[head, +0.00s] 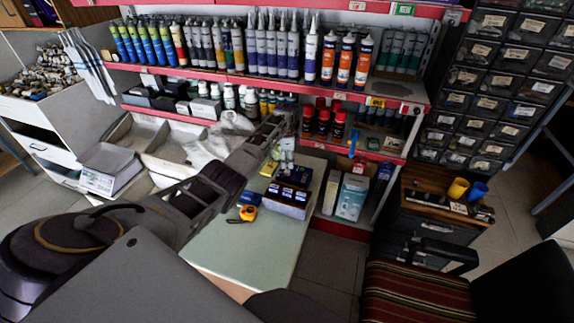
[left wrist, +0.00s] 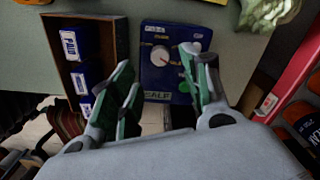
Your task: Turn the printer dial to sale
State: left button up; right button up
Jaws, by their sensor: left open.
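The printer (left wrist: 150,75) is a dark blue box. In the left wrist view its top face carries a round white dial (left wrist: 163,57) with a reddish pointer, small labels around it, a green button and a plate reading SALE on the near edge. The exact setting is too small to read. In the head view the left gripper (head: 287,150) hangs over the table's far end, partly hiding the printer (head: 305,173). My right gripper is not in view.
A wooden tray of blue PAID boxes (head: 288,196) stands beside the printer. A yellow tape measure (head: 248,212) lies on the pale table (head: 235,255). Shelves of tubes and cans (head: 270,75) rise behind. A striped chair (head: 415,292) is at right.

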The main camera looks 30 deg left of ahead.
aim_at(287, 171)
pick_arm(q)
jog(key=shift+r, duration=2.95)
